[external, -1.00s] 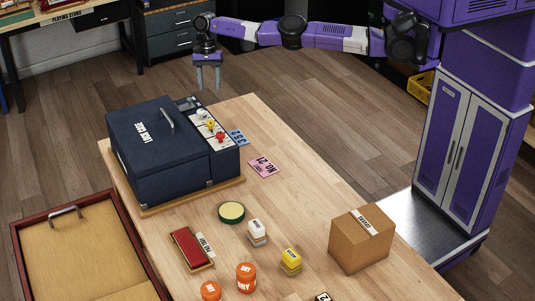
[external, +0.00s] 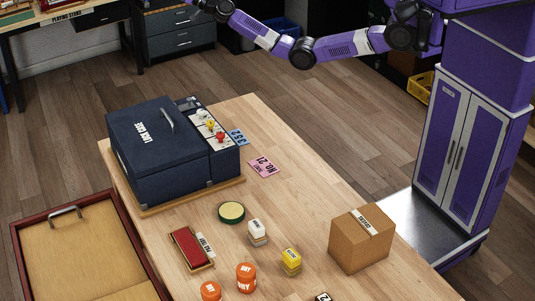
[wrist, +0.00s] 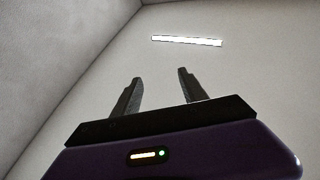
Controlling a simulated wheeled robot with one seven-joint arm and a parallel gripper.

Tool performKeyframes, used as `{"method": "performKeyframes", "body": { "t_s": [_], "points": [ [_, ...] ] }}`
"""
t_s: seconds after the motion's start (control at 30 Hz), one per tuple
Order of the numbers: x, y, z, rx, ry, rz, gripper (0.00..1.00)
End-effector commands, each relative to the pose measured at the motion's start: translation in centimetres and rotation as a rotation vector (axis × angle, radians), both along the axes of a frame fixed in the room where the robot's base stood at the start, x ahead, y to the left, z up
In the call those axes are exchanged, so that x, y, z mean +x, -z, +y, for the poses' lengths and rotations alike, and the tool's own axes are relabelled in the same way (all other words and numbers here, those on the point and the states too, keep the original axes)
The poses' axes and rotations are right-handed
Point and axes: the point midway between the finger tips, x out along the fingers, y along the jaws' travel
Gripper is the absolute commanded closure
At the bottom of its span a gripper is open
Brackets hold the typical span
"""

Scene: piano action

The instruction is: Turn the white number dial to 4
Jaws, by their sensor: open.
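The dark blue lock case (external: 150,150) sits on a wooden board on the table. A strip along its right side carries small dials. The white dial (external: 202,114) is at the far end, with a yellow dial (external: 210,125) and a red dial (external: 220,136) nearer. The number the white dial points to is too small to read. My gripper (wrist: 160,80) is open and empty in the wrist view, with only bare wall or ceiling beyond its fingers. In the external view its fingers are out of frame above the top edge, well away from the case.
A green round tin (external: 231,212), white and yellow blocks, orange jars and a cardboard box (external: 361,240) stand on the table. The space above the case is clear.

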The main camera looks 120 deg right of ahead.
Motion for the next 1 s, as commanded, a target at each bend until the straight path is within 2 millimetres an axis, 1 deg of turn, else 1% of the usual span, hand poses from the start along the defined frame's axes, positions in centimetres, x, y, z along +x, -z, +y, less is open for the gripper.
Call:
{"method": "performKeyframes", "body": {
  "t_s": [0.03,0.07,0.1,0.17,0.2,0.27,0.3,0.37,0.4,0.47,0.5,0.57,0.6,0.63,0.7,0.83,0.9,1.0],
  "points": [
    [2.6,1.1,3.0,-0.025,-0.091,0.080,0.49],
    [4.1,2.1,4.9,-0.032,-0.149,0.134,0.49],
    [5.9,3.6,7.5,-0.039,-0.221,0.208,0.49],
    [8.2,6.4,11.2,-0.035,-0.319,0.324,0.49],
    [9.4,8.4,13.5,-0.027,-0.374,0.404,0.49],
    [10.6,11.7,16.7,-0.002,-0.448,0.527,0.49],
    [11.0,14.1,18.6,0.020,-0.487,0.611,0.49],
    [11.3,17.5,21.3,0.062,-0.532,0.737,0.49],
    [11.1,19.8,22.8,0.094,-0.551,0.821,0.49],
    [10.4,23.2,24.9,0.152,-0.565,0.943,0.49],
    [9.7,25.2,26.0,0.193,-0.563,1.022,0.49],
    [8.3,27.9,27.3,0.262,-0.544,1.134,0.49],
    [7.2,29.6,28.0,0.314,-0.521,1.204,0.49],
    [6.3,30.5,28.3,0.353,-0.498,1.252,0.49],
    [4.1,32.2,28.6,0.449,-0.430,1.341,0.49],
    [0.1,33.9,28.0,0.638,-0.295,1.433,0.49],
    [-1.6,34.6,27.8,0.727,-0.238,1.460,0.49],
    [-2.9,35.2,27.9,0.819,-0.191,1.470,0.49]
  ]
}}
